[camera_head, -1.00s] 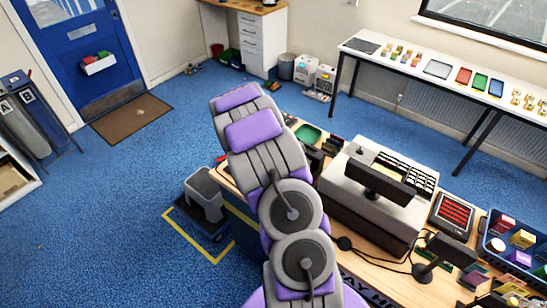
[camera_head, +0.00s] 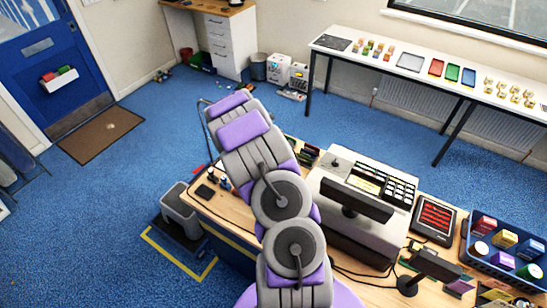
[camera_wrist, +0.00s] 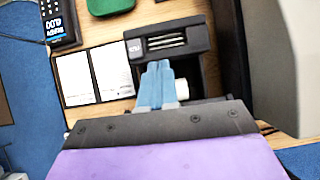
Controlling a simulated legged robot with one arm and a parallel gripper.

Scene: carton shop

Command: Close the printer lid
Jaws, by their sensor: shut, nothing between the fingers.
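In the wrist view a small black printer (camera_wrist: 168,42) stands on the wooden counter, with a slotted black part on its far side. A white paper roll (camera_wrist: 182,89) shows in the opening on its near side, so its lid looks open. My gripper (camera_wrist: 157,68) has its two blue fingers together and empty, in front of the printer and overlapping it in the picture. I cannot tell whether the fingertips touch it. In the head view my arm hides the gripper and the printer.
In the wrist view a card terminal (camera_wrist: 60,22), two white paper slips (camera_wrist: 92,76) and a green tray (camera_wrist: 110,5) lie near the printer. In the head view a cash register (camera_head: 366,190) stands right of my arm. A grey step stool (camera_head: 182,210) stands left of the counter.

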